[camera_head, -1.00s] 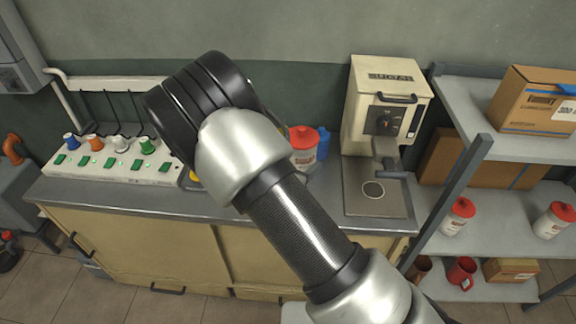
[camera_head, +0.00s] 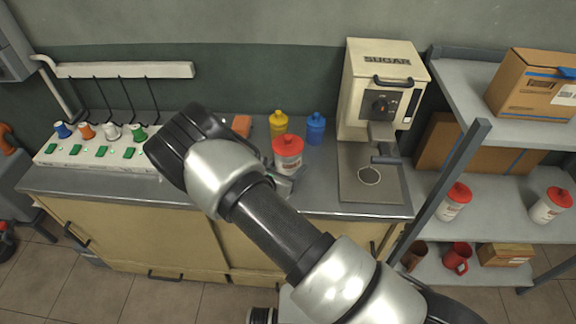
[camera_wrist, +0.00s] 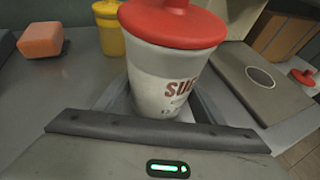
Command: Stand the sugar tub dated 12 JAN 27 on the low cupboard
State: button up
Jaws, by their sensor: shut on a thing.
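A white sugar tub (camera_head: 288,156) with a red lid is held in my gripper (camera_head: 284,182). It appears upright over the grey top of the beige low cupboard (camera_head: 160,230), left of the press; I cannot tell whether its base touches the top. In the wrist view the tub (camera_wrist: 160,82) stands between the jaws, leaning slightly in the picture. Part of "SUGAR" shows, with small print below it too blurred to read as a date. Two similar tubs, one on the left (camera_head: 450,207) and one on the right (camera_head: 546,210), stand on the shelf; their dates are unreadable.
The sugar press (camera_head: 378,90) stands right of the held tub. A yellow bottle (camera_head: 278,124), a blue bottle (camera_head: 315,130) and an orange block (camera_head: 241,126) are behind it. A switch panel (camera_head: 95,150) is on the left. The shelf rack's post (camera_head: 445,185) rises at right.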

jog(key=o, duration=1)
jog(key=shift+f, duration=0.15)
jog(key=o, duration=0.4)
jog(key=shift+o, duration=0.2)
jog(key=shift+s+a+r, duration=0.1)
jog(key=shift+s+r, duration=0.05)
jog(key=shift+r, duration=0.15)
jog(key=v, duration=1.1)
jog(key=shift+s+a, duration=0.1)
jog(key=shift+s, duration=0.25)
